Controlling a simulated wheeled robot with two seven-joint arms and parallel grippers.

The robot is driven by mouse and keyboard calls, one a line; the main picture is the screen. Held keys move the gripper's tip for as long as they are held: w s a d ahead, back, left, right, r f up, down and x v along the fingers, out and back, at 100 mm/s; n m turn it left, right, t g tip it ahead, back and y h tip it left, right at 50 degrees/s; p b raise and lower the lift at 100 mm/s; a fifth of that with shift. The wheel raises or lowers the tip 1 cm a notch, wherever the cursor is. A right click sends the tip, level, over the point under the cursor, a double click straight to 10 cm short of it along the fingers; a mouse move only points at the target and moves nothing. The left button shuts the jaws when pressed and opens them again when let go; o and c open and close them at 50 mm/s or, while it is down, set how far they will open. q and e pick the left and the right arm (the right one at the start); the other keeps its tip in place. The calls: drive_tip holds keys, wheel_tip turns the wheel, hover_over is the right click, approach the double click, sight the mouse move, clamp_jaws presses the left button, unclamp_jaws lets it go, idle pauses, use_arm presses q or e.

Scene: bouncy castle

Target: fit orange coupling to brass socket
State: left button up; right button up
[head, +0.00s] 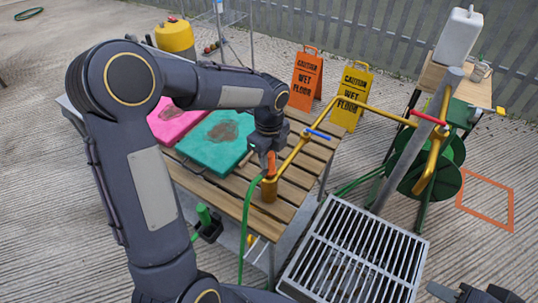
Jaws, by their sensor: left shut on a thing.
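My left gripper (268,148) points down over the front edge of the slatted wooden table. It is shut on the orange coupling (270,166), from which a green hose (246,220) hangs. The brass socket (269,191) stands upright at the table edge, joined to a yellow pipe. The coupling is just above the socket's top in the picture; I cannot tell whether they touch. My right gripper (472,294) shows only in part at the bottom right edge, away from the table; its jaw opening is unclear.
Teal (218,140) and pink (175,124) pads lie on the table (300,172). The yellow pipe (375,108) runs right to a green reel (440,167). A metal grate (352,250) stands in front. Two wet-floor signs, orange (306,80) and yellow (351,95), stand behind.

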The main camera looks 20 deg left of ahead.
use_arm(q)
drive_tip(key=shift+f+b, duration=0.85)
drive_tip(key=shift+f, duration=0.4)
idle(0.6)
drive_tip(key=o, duration=1)
